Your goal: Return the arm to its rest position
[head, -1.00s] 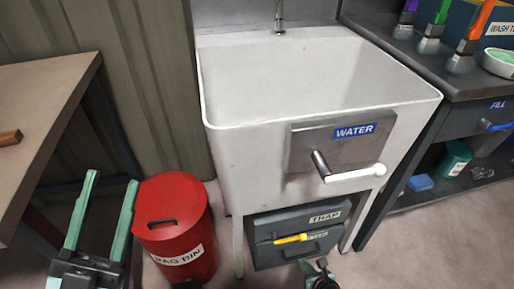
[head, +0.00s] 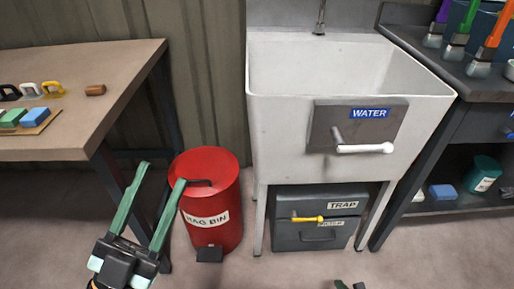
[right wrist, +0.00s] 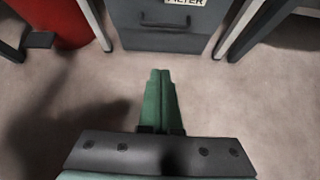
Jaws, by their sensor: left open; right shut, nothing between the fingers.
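My left gripper (head: 150,205) is at the lower left in the head view, with its two green fingers spread and nothing between them. It is in front of the wooden-topped table's right leg and just left of the red bin. My right gripper (head: 349,285) barely shows at the bottom edge of the head view. In the right wrist view its green fingers (right wrist: 160,75) are together and empty, over bare floor in front of the grey trap box. The rest of the right arm is out of view.
The red rag bin (head: 212,190) with a foot pedal stands beside the sink (head: 285,120). The trap box (head: 300,236) with a yellow handle is under the sink. A table (head: 60,140) holds blocks and handles at left. A dark bench (head: 440,85) with brushes is at right. The floor in front is clear.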

